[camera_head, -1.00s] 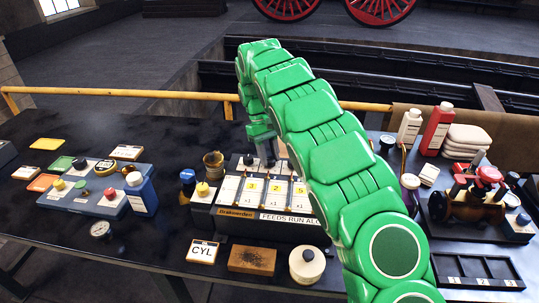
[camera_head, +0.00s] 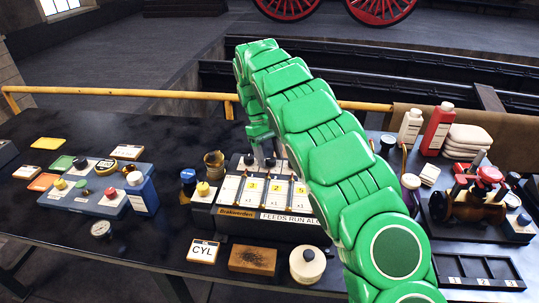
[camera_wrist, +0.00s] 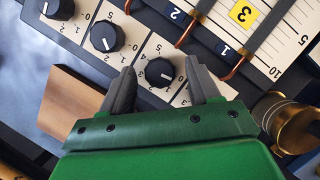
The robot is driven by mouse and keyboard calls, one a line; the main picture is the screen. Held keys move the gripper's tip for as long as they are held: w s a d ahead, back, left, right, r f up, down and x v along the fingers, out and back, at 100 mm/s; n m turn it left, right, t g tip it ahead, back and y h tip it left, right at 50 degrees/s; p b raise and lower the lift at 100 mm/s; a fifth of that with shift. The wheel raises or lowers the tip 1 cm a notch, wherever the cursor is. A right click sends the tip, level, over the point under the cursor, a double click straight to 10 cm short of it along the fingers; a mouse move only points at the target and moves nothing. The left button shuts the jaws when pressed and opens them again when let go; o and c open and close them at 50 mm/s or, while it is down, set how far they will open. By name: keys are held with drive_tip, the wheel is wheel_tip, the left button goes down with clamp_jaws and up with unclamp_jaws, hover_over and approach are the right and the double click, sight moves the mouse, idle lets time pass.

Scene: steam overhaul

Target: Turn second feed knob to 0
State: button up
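The feed panel (camera_head: 228,222) stands at mid-bench in the head view, with numbered cards and a "FEEDS RUN" label. In the wrist view, three round black knobs with white marks sit on white scales numbered up to 5: one knob (camera_wrist: 160,72) between my fingers, a middle one (camera_wrist: 106,37) and one (camera_wrist: 60,8) at the top left. My gripper (camera_wrist: 160,67) is open, a finger on either side of the nearest knob, with gaps visible. That knob's mark runs roughly sideways. Tags "1" and "2" lie beyond; which tag belongs to this knob is hard to tell.
Copper pipes (camera_wrist: 238,68) rise close beyond the knobs. A brass cup (camera_wrist: 285,118) stands right of my gripper, and a wooden block (camera_wrist: 68,108) lies left.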

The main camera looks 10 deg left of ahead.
sight(273, 160)
drive_tip(key=shift+r, duration=0.15)
drive_tip(key=shift+r, duration=1.45)
drive_tip(key=s+d+r, duration=0.5)
drive_tip(key=s+r, duration=0.4)
drive_tip(key=s, duration=0.4)
drive_tip(key=shift+r, duration=0.35)
